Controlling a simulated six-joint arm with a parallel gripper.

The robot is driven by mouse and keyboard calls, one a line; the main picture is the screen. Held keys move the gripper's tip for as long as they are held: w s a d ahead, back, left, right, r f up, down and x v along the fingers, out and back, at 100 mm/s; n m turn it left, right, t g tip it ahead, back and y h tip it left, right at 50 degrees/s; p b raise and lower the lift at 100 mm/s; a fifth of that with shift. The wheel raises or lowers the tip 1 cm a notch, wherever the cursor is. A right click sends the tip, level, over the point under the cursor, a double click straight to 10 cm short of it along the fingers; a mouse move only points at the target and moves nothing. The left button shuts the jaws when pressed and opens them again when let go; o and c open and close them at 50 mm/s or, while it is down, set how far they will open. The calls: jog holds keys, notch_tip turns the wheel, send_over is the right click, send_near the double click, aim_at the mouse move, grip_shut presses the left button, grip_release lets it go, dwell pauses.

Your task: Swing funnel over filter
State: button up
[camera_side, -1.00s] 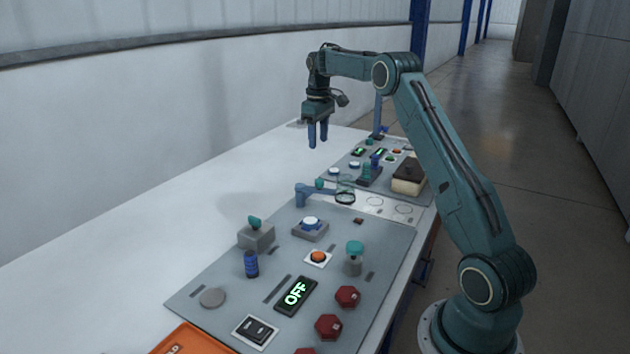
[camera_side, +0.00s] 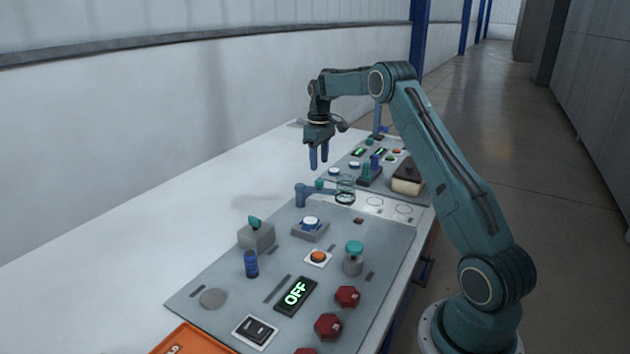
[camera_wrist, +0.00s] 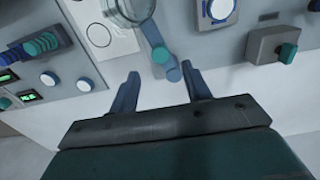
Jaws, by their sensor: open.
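The clear funnel (camera_side: 345,187) sits in a dark ring at the end of a blue swing arm (camera_side: 322,189) on a blue post (camera_side: 301,196). A teal knob (camera_side: 319,184) shows by this arm. The wrist view shows the swing arm (camera_wrist: 151,33), its teal knob (camera_wrist: 160,55) and part of the funnel ring at the top edge. My gripper (camera_side: 319,165) is open and empty, fingers down, above and behind the swing arm. In the wrist view, the knob shows between my fingers (camera_wrist: 162,72). Printed circles (camera_side: 375,202) lie beside the funnel; I cannot tell which thing is the filter.
A grey box with a teal knob (camera_side: 256,235) and a blue-white button (camera_side: 311,223) stand on the near panel. On the far panel are a dark block with a teal cylinder (camera_side: 369,174) and a beige box (camera_side: 407,182). The white table left of the panels is clear.

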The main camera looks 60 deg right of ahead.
aim_at(319, 180)
notch_tip(319, 180, down, 7)
jog(key=shift+f, duration=0.2)
dwell(0.3)
grip_shut()
